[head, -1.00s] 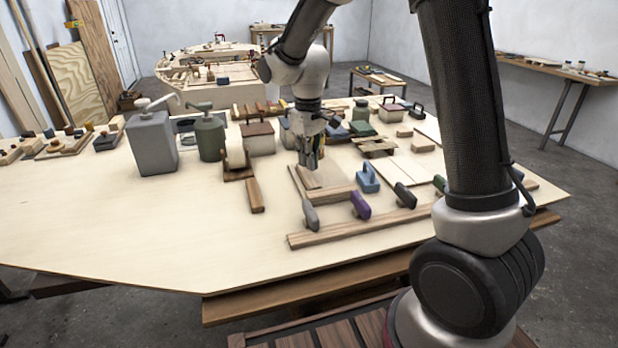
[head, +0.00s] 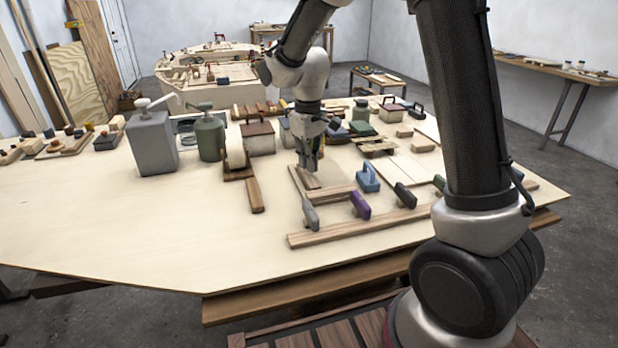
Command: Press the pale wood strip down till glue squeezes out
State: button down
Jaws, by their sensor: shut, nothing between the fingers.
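My gripper (head: 309,167) points down over the middle of the plywood table. Its fingers look closed together, with nothing seen between them. Just below the fingertips lies a short pale-brown wood strip (head: 306,181), set at an angle among other wood pieces. The fingertips overlap its far end in the picture; I cannot tell whether they touch it. A second wood piece (head: 331,192) lies across its near end. No glue bead can be made out at this size.
Handled blocks in grey (head: 311,216), purple (head: 361,206) and black (head: 404,195) stand along a long board (head: 335,232) in front. A blue handled block (head: 368,178) is close on the right. The table's front left (head: 130,220) is clear.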

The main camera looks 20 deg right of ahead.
jog(key=shift+f, duration=0.8)
jog(key=shift+s+f, duration=0.1)
jog(key=shift+f, duration=0.1)
dwell(1.3)
jog(key=shift+r, duration=3.65)
